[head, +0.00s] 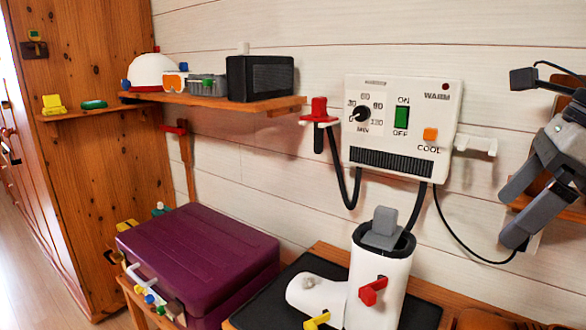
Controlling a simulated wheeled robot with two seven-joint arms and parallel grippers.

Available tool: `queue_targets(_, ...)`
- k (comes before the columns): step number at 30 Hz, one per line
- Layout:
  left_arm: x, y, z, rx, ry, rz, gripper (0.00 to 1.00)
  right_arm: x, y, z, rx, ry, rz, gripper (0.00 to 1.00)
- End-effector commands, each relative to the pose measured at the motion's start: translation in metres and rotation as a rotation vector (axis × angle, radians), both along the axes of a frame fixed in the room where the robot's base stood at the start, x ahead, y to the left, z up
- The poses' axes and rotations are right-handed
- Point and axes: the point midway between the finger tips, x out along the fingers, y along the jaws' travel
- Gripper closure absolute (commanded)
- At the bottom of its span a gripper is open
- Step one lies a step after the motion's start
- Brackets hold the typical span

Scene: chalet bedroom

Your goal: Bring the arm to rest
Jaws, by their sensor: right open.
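My right gripper (519,207) is at the right edge of the head view, in front of the white plank wall. Its two grey fingers point left and down, spread apart with nothing between them. It is to the right of the white control box (400,170) and apart from it. The box carries a dial, a green ON/OFF switch, an orange COOL button and a dark red WARM lamp. My left gripper is not in view.
A white pipe-like piece (375,285) with a grey block in its top stands on a black mat (425,318). A purple case (195,250) is at the left. A wooden shelf (215,101) holds a helmet, goggles and a black speaker. A black cable hangs beside my right gripper.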

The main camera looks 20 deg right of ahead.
Motion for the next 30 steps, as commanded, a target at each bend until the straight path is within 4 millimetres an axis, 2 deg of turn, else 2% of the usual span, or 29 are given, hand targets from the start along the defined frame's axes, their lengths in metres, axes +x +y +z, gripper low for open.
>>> queue_targets(1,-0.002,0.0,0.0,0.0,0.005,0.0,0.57,0.006,0.014,-0.009,0.055,0.017,0.035,0.0)
queue_targets(4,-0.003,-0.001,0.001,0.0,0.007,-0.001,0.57,0.014,0.04,-0.02,0.164,0.036,0.087,0.0)
queue_targets(11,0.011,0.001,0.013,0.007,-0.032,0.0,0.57,0.028,0.11,-0.042,0.523,0.112,0.177,0.0)
queue_targets(14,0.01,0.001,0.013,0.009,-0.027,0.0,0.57,0.032,0.149,-0.049,0.773,0.178,0.182,0.0)
queue_targets(17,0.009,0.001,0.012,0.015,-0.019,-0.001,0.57,0.037,0.187,-0.051,1.107,0.281,0.12,0.0)
queue_targets(18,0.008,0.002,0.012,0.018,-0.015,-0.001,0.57,0.043,0.199,-0.052,1.267,0.333,0.061,0.0)
queue_targets(20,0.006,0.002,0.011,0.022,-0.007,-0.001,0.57,0.054,0.21,-0.056,1.522,0.425,-0.079,0.0)
queue_targets(21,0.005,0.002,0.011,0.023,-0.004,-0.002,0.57,0.064,0.212,-0.063,1.685,0.492,-0.205,0.0)
queue_targets(23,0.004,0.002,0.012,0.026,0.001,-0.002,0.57,0.079,0.21,-0.083,1.905,0.592,-0.434,0.0)
queue_targets(26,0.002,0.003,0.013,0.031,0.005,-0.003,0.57,0.095,0.197,-0.145,2.184,0.769,-0.928,0.0)
queue_targets(28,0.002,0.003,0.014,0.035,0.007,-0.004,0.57,0.091,0.19,-0.198,2.281,0.873,-1.286,0.0)
queue_targets(30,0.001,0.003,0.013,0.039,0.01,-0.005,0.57,0.077,0.188,-0.248,2.31,0.964,-1.615,0.0)
